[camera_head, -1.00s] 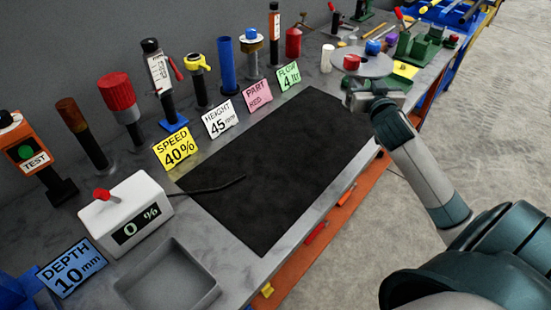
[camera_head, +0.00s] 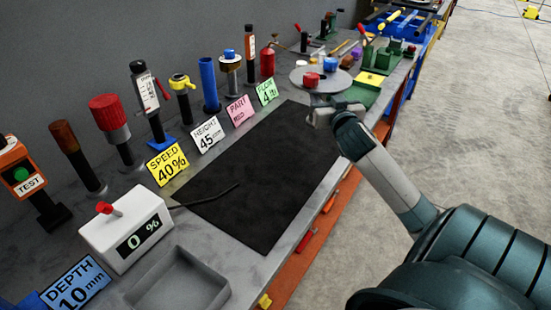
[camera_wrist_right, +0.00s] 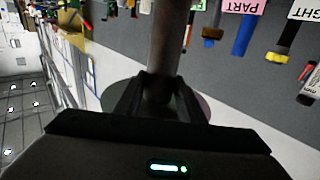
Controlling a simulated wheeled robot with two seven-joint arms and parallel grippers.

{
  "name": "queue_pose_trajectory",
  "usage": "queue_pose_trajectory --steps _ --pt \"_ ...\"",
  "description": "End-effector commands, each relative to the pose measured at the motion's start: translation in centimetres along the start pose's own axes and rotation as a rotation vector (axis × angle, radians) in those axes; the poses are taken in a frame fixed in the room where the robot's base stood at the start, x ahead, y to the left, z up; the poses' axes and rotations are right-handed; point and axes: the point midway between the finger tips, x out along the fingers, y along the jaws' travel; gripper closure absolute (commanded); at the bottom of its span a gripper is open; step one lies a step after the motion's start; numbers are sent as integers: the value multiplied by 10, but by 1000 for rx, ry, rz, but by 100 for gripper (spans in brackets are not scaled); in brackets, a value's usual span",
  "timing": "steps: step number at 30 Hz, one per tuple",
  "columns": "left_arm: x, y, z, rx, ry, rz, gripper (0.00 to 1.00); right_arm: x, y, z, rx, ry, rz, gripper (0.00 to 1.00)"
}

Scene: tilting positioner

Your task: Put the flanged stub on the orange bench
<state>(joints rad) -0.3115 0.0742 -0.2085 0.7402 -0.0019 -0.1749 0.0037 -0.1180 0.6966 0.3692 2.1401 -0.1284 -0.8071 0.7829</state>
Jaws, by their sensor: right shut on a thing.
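The flanged stub shows as a wide pale grey disc (camera_head: 300,84) above a short stem in the head view. In the right wrist view its grey-brown shaft (camera_wrist_right: 168,40) runs up between the fingers, with the round flange (camera_wrist_right: 204,106) behind them. My right gripper (camera_head: 318,116) is shut on the shaft, above the far part of the grey worktop; its fingers also show in the right wrist view (camera_wrist_right: 160,85). The bench (camera_head: 284,266) has an orange frame under the worktop's front edge. My left gripper is out of view.
A red piece (camera_head: 312,80) and a blue piece (camera_head: 330,64) overlap the disc; I cannot tell whether they rest on it. Sign cards and upright tools line the wall. A grey tray (camera_head: 180,285) and white display box (camera_head: 125,230) stand nearer.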

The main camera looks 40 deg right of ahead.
Motion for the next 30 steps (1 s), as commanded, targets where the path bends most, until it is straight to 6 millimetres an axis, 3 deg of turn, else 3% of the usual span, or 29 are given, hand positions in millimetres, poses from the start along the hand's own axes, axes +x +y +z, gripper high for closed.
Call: queue_pose_trajectory --steps 11,16,26,30 --pt "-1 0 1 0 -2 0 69 0 -1 -3 -1 6 -1 100" --pt "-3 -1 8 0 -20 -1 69 0 -11 3 1 5 -1 100" --pt "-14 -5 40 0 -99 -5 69 0 -60 31 3 3 -1 100" --pt "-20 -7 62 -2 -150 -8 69 0 -83 45 2 3 -1 100"
